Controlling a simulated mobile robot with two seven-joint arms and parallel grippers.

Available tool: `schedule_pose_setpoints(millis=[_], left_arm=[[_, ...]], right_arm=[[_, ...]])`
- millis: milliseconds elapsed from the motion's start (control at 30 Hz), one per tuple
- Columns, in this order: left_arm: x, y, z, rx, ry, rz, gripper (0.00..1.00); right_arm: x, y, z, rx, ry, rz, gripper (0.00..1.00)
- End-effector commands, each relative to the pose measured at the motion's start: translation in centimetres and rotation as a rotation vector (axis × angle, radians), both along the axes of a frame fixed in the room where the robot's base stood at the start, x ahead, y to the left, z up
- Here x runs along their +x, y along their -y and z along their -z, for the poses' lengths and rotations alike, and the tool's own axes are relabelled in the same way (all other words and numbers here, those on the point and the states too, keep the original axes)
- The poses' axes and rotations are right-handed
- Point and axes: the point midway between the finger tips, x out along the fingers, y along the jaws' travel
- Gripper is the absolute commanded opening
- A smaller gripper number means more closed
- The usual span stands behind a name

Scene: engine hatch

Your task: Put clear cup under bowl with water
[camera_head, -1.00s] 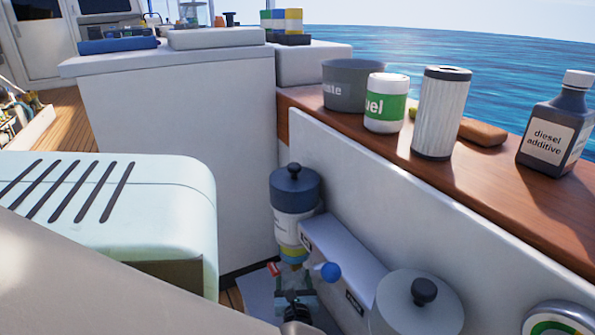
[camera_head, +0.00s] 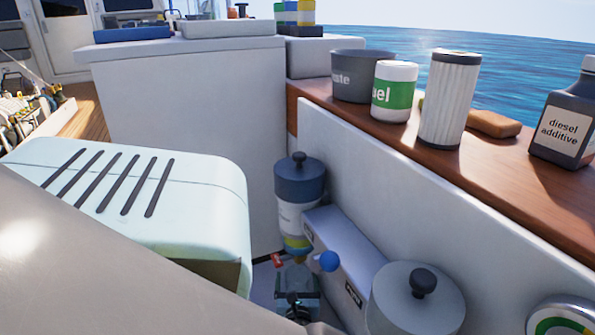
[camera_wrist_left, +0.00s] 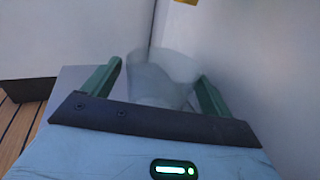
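The clear cup (camera_wrist_left: 163,78) stands upright between the two green fingers of my left gripper (camera_wrist_left: 160,72) in the left wrist view. The right finger meets the cup's edge; a thin gap seems to show at the left finger. Whether they grip it is unclear. In the head view, my left gripper (camera_head: 298,290) is low beside the grey housing, below a filter with a dark cap (camera_head: 299,178). The filter's bowl (camera_head: 297,243) has a yellow and blue band at its lower end. The cup is small and hard to make out there. My right gripper is not in view.
A red lever (camera_head: 278,260) and blue knob (camera_head: 328,261) sit by the bowl. A grey-lidded canister (camera_head: 415,300) stands at right. A pale green slotted cover (camera_head: 130,200) fills the left. The wooden ledge (camera_head: 480,160) holds a waste bin, fuel can, filter and diesel additive bottle.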

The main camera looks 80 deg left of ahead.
Motion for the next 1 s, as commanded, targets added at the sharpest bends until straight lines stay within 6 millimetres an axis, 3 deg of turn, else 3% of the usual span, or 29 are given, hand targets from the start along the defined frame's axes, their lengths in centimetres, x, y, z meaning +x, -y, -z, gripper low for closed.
schedule_pose_setpoints(millis=[433, 800, 1000], left_arm=[[0.0, 0.2, -0.5, -0.001, 0.001, 0.000, 0.86], [-1.2, 7.5, -0.5, -0.004, 0.000, -0.001, 0.86], [-1.7, 10.5, -0.4, -0.002, 0.001, 0.000, 0.86]], right_arm=[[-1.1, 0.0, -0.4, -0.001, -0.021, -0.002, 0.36], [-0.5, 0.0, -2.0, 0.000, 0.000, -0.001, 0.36], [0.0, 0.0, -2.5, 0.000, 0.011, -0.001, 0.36]])
